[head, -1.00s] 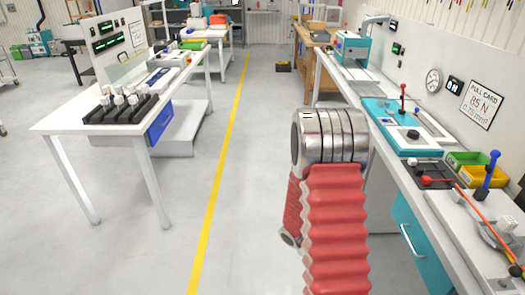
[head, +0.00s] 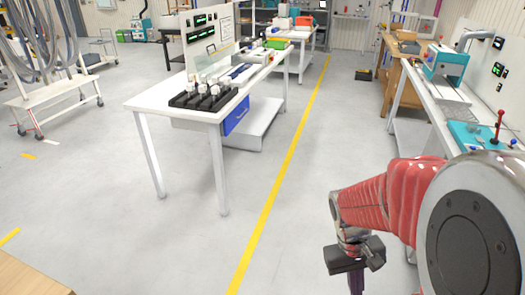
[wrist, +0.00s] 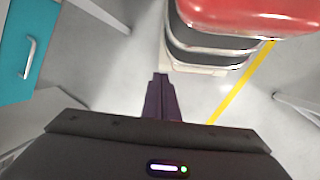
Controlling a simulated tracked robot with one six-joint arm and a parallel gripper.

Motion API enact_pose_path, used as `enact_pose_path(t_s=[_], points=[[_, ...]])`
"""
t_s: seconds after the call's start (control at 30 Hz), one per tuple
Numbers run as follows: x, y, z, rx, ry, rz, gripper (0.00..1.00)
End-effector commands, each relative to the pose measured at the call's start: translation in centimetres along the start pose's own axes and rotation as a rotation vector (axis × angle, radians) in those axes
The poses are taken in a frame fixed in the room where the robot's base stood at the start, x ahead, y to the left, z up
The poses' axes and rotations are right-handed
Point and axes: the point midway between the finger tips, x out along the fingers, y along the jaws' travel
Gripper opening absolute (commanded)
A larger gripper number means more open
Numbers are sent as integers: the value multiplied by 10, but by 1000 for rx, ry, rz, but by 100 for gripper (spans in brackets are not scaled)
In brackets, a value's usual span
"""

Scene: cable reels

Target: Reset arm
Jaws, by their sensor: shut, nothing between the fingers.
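My gripper shows in the wrist view (wrist: 161,80), pointing down toward the grey floor. Its two dark fingers are together with nothing between them. In the head view my arm, with its red ribbed cover and a large round grey joint, fills the lower right. The dark wrist end hangs at the bottom right, and the fingertips are cut off by the lower edge. My own red and dark body shows at the top of the wrist view.
A white table (head: 150,103) with a black rack of grey-white parts (head: 203,95) stands left of centre. A cart with hanging cables (head: 55,92) is at far left. A workbench with a teal device (head: 446,62) runs along the right. Floor between is clear, with a yellow line (head: 275,190).

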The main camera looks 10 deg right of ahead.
Motion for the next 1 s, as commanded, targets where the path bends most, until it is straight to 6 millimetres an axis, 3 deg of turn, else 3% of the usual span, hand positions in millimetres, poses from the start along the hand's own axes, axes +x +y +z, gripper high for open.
enact_pose_path(t_s=[0.53, 1.0], points=[[-91, -55, 4, 49, 361, -125, 0], [-163, -84, 33, 10, 637, -184, 0]])
